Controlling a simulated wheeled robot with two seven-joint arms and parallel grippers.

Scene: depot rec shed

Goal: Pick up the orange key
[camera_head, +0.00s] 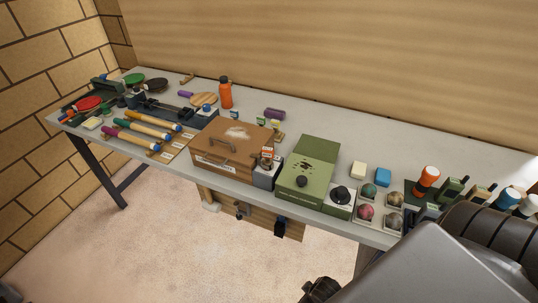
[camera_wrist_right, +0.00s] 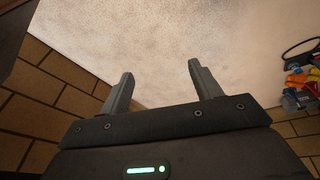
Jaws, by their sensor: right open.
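I cannot make out an orange key for certain. A small orange-and-white piece (camera_head: 267,151) stands on a grey block (camera_head: 265,175) at the right front of the brown case; it is too small to tell whether it is a key. My right gripper (camera_wrist_right: 161,76) is open and empty in the right wrist view, with pale floor beyond its fingers. It is away from the things on the table. My left gripper cannot be made out in the head view.
A long grey table (camera_head: 325,146) carries a brown case (camera_head: 225,160), a green box (camera_head: 312,155), an orange bottle (camera_head: 225,93), rackets, rollers and several balls. A wooden board (camera_head: 262,218) with hooks hangs below its front edge. My arm covers the lower right.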

